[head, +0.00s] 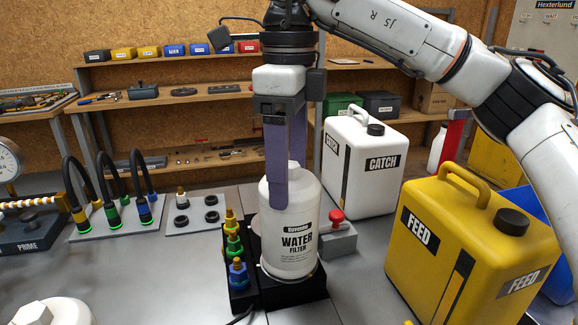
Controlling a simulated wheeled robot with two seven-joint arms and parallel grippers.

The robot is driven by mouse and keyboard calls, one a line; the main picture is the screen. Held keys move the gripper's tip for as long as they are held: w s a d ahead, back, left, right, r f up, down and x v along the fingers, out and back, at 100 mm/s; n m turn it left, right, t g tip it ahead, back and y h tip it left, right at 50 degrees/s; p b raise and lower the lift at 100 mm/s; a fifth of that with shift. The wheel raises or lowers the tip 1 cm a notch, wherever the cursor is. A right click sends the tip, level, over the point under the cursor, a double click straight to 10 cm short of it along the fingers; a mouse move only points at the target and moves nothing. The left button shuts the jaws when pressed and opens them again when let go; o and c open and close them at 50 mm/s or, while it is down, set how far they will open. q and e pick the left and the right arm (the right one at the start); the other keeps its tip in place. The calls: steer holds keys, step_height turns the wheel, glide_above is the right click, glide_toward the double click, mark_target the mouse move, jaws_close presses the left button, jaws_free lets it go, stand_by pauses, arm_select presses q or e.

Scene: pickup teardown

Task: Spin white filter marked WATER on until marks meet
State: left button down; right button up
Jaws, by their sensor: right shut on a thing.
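The white filter (290,222) marked WATER FILTER stands upright on a black base (292,292) in the middle of the bench in the head view. My right gripper (290,190) comes down from above with its purple fingers on the filter's upper body and is shut on it. The filter's lower edge sits at the top of the base. I cannot make out the alignment marks at this size. My left gripper is not in view.
Colored fittings (234,248) stand close left of the filter. A grey block with a red knob (337,222) is just right. The yellow FEED can (455,250) and white CATCH can (362,165) stand to the right. Hoses on a plate (115,225) are at left.

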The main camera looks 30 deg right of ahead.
steer(key=m, duration=1.1)
steer(key=shift+m, duration=0.4)
steer(key=m, duration=0.5)
steer(key=shift+m, duration=0.3)
steer(key=m, duration=0.7)
steer(key=o, duration=1.8)
steer(key=shift+m, duration=0.5)
steer(key=shift+r+p, duration=1.8)
